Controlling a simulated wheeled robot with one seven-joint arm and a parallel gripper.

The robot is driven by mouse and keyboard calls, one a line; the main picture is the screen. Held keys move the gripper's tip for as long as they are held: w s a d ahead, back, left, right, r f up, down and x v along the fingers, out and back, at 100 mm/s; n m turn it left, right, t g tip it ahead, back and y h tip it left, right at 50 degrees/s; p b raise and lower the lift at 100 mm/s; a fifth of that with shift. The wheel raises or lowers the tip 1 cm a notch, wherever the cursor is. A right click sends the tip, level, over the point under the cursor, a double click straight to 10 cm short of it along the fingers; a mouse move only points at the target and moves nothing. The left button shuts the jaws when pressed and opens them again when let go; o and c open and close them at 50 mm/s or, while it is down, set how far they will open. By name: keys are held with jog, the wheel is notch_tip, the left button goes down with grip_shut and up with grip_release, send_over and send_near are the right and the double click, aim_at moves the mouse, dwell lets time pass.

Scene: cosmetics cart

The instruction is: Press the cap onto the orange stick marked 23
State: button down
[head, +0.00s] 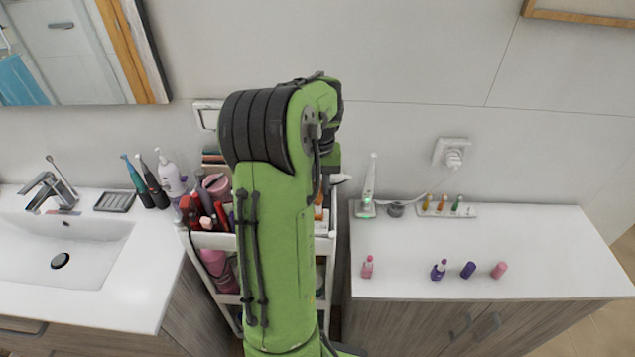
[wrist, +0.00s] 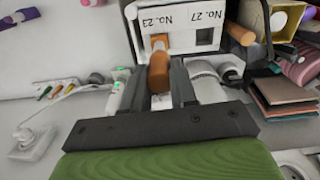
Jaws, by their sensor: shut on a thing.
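My gripper (wrist: 158,84) is shut on an orange-brown cap (wrist: 158,71) in the wrist view. A lighter orange stick (wrist: 159,43) stands at the No. 23 slot of a white holder (wrist: 181,20), whose labels appear upside down. The held cap overlaps the stick in this view; I cannot tell whether they touch. The slot by No. 27 (wrist: 204,37) looks dark and empty. Another orange-brown cylinder (wrist: 240,34) shows at the holder's right edge. In the head view my arm hides the gripper and most of the holder.
The cart (head: 214,241) is crowded with bottles and tubes at its left. On the right counter (head: 415,283) are pink and purple pieces (head: 468,270), a toothbrush on a charger (head: 369,186) and a small rack with sticks (head: 463,211). A sink (head: 62,255) lies left.

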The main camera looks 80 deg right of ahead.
aim_at(318, 204)
dwell(0.4)
jog(key=shift+f+b, duration=1.25)
jog(key=shift+f, duration=1)
dwell(1.9)
jog(key=shift+c, duration=1.7)
grip_release()
jog(key=shift+r, duration=0.15)
notch_tip(318, 204, up, 8)
jog(key=p, duration=0.7)
grip_shut()
